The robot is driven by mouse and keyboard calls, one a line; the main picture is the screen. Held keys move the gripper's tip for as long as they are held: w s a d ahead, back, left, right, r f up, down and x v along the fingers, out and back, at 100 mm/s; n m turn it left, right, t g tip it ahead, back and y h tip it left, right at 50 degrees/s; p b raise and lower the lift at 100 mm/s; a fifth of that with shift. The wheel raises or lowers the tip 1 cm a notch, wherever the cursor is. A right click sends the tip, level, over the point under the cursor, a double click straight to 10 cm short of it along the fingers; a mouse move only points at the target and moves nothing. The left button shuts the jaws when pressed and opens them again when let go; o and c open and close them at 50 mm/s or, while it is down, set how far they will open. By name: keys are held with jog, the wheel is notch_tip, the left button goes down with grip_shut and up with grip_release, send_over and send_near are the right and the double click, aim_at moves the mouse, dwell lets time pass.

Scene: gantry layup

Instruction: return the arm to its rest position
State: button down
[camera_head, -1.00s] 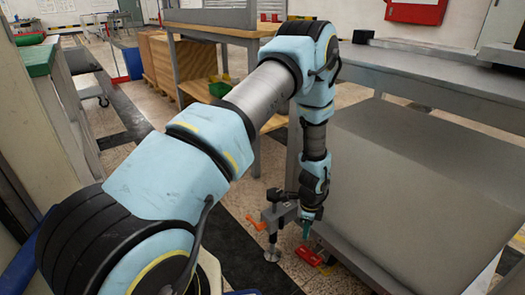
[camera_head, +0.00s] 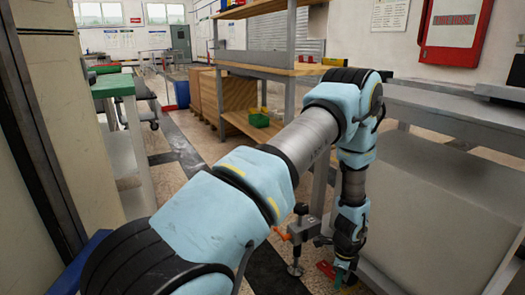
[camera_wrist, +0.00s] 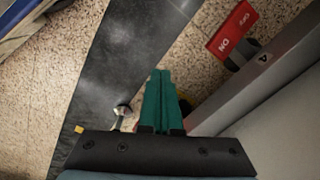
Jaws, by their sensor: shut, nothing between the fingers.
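My arm reaches forward from the lower left in the head view and bends down at its far end. My gripper (camera_head: 341,272) points down low beside the grey bench, above the floor. In the wrist view, its two green fingers (camera_wrist: 159,100) are together with nothing between them. A dark clamp-like fixture with an orange handle (camera_head: 281,234) stands just left of the gripper in the head view; I cannot tell if they touch.
A grey metal bench (camera_head: 450,120) is close on the right. A wooden shelf (camera_head: 255,70) with a green bin (camera_head: 259,120) stands behind. Floor is open at the left centre.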

jog(key=w+a+r+n+t, duration=0.1)
jog(key=w+a+r+n, duration=0.2)
jog(key=a+r+n, duration=0.6)
jog(key=w+a+r+n, duration=0.25)
jog(key=a+r, duration=0.45)
jog(key=r, duration=0.5)
jog(key=s+a+r+n, duration=0.9)
jog(key=a+r+n, duration=0.3)
jog(key=a+r, duration=0.2)
notch_tip(320, 180, up, 33)
jog(key=p, duration=3.4)
jog(key=shift+m+t, duration=0.3)
jog(key=shift+m, duration=0.05)
jog(key=shift+s, duration=0.1)
